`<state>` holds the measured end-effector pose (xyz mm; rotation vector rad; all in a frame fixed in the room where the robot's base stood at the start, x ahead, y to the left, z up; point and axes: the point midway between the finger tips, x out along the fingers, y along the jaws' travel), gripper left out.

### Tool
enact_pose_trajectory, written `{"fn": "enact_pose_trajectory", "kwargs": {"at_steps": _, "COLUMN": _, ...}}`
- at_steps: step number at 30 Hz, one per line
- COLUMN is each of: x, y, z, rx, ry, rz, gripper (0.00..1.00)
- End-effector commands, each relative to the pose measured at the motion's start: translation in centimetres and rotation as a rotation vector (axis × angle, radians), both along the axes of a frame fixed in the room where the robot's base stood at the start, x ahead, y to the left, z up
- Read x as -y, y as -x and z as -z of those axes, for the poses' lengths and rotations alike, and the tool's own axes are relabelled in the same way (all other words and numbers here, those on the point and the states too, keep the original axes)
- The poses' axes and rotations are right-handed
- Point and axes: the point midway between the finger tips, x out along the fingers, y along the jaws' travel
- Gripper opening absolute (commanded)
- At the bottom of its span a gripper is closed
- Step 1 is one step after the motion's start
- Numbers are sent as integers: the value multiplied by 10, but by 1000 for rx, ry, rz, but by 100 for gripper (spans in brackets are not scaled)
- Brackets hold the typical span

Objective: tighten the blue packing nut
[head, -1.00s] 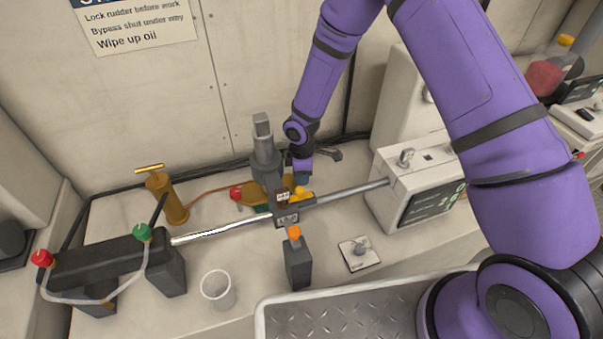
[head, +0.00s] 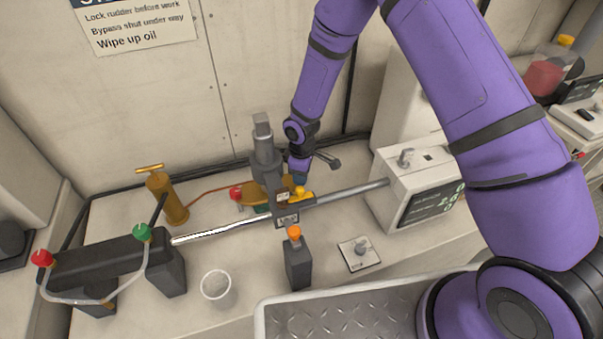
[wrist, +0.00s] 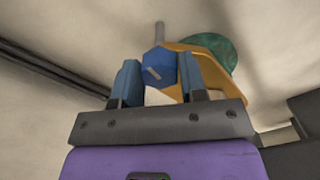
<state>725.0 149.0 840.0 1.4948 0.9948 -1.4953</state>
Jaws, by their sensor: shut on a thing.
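The blue packing nut (wrist: 158,66) is a six-sided blue piece with a pale mark on its face and a grey rod behind it in the wrist view. My gripper (wrist: 158,82) has a blue finger on each side of the nut and is shut on it. A brass-coloured body (wrist: 206,72) and a green round part (wrist: 212,46) sit right beside the nut in the wrist view.
A steel rod (head: 225,229) runs from the dark block at left to a white box with a display (head: 433,200). An orange-capped bottle (head: 298,262), a clear cup (head: 217,288) and a metal tray (head: 340,318) are in front. A brass pump (head: 166,195) stands left.

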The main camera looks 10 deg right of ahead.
Motion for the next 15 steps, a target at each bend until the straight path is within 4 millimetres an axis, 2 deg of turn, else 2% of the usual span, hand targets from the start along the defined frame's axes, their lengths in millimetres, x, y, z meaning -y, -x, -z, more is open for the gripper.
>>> {"fn": "enact_pose_trajectory", "kwargs": {"at_steps": 3, "x": 0, "y": -1, "z": 0, "rx": 1, "ry": -1, "rz": 0, "gripper": 15}}
{"fn": "enact_pose_trajectory", "kwargs": {"at_steps": 4, "x": 0, "y": -1, "z": 0, "rx": 1, "ry": -1, "rz": 0, "gripper": 41}}
{"fn": "enact_pose_trajectory", "kwargs": {"at_steps": 7, "x": 0, "y": -1, "z": 0, "rx": 1, "ry": 0, "rz": 0, "gripper": 64}}
{"fn": "enact_pose_trajectory", "kwargs": {"at_steps": 15, "x": 0, "y": 0, "z": -1, "rx": 0, "ry": 0, "rz": -1, "gripper": 64}}
